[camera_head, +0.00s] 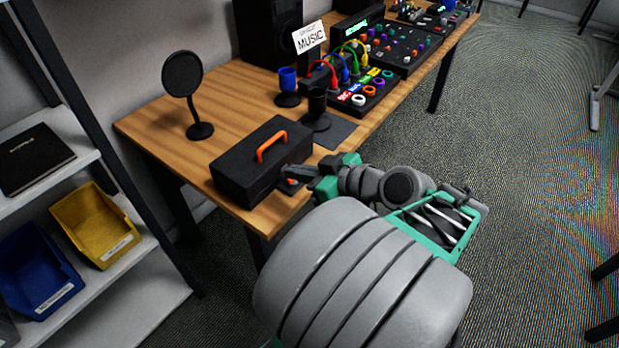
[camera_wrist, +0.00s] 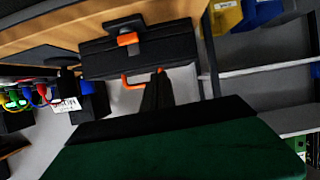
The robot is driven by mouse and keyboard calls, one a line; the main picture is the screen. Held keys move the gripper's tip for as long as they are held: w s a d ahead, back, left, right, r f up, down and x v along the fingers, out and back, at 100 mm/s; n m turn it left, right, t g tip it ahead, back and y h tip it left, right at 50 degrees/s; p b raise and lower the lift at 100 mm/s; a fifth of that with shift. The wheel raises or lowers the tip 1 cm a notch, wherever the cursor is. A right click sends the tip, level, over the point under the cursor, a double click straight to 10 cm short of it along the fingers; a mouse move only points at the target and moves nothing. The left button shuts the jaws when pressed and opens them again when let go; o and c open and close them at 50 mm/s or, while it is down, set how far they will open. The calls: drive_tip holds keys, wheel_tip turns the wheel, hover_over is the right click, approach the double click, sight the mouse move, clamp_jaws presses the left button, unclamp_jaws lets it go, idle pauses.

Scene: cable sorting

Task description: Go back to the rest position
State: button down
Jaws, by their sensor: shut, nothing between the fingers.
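My gripper (camera_head: 298,174) is at the front right side of a black toolbox (camera_head: 236,168) on the wooden desk. The toolbox has an orange handle (camera_head: 268,147) on top, and its lid looks shut. In the wrist view my gripper's dark fingers (camera_wrist: 157,80) are shut and empty, pointing at the toolbox (camera_wrist: 172,54). Their tips overlap the orange handle (camera_wrist: 126,82) in that picture. I cannot tell whether they touch the box. My arm reaches low in front of the desk's near edge.
The desk (camera_head: 160,127) holds a round black pop filter (camera_head: 182,75), a blue cup (camera_head: 288,79), a speaker (camera_head: 262,30), a "MUSIC" sign (camera_head: 310,38) and cable-filled panels. Left stands a shelf with a yellow bin (camera_head: 95,222) and a blue bin (camera_head: 38,270).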

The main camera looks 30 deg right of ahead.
drive_tip(key=s+a+r+m+g+h+p, duration=0.4)
drive_tip(key=a+r+g+p, duration=0.5)
drive_tip(key=p, duration=0.8)
wheel_tip(320, 180, up, 2)
drive_tip(key=shift+s+a+r+h+p, duration=0.1)
drive_tip(key=shift+s+a+h+p, duration=0.2)
drive_tip(key=shift+a, duration=0.6)
